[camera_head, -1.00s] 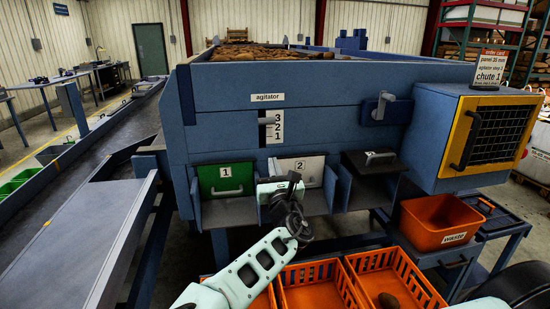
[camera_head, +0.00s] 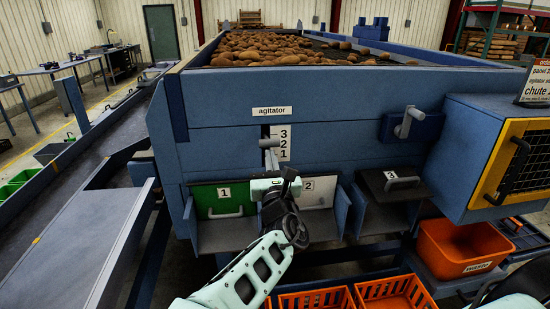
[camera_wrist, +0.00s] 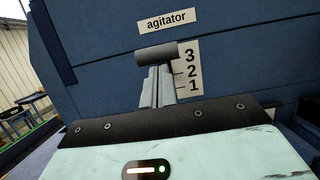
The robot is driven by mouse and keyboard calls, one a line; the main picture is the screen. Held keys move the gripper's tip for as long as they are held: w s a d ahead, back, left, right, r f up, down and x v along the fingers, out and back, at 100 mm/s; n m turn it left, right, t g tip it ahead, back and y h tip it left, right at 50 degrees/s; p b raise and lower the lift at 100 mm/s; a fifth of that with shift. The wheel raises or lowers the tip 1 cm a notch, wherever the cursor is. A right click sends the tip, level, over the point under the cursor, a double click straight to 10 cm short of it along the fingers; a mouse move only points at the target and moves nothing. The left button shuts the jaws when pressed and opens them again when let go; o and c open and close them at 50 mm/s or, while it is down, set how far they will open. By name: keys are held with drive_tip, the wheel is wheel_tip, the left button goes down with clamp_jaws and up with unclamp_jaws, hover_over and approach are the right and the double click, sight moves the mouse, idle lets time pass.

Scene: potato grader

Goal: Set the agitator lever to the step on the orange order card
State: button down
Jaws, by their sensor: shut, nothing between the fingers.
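The agitator lever (camera_head: 269,143) is a grey bar sticking out of the blue panel, left of the white scale (camera_head: 284,143) marked 3, 2, 1. In the head view it looks level with 2; in the wrist view the lever (camera_wrist: 156,54) looks nearer 3, so the exact step is unclear. My gripper (camera_head: 270,162) is shut and empty, its fingertips just under the lever. In the wrist view the fingertips (camera_wrist: 157,74) end right below the bar; I cannot tell whether they touch it. The order card (camera_head: 540,82) is cut off at the right edge; its step number is not readable.
Below the panel are the green chute door 1 (camera_head: 225,199), white door 2 (camera_head: 318,192) and dark flap 3 (camera_head: 392,182). Another handle (camera_head: 408,122) sits to the right. An orange waste bin (camera_head: 455,240) and orange crates (camera_head: 316,298) stand low in front.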

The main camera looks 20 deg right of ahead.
idle(0.3)
drive_tip(key=shift+w+r, duration=0.15)
drive_tip(key=shift+r, duration=1)
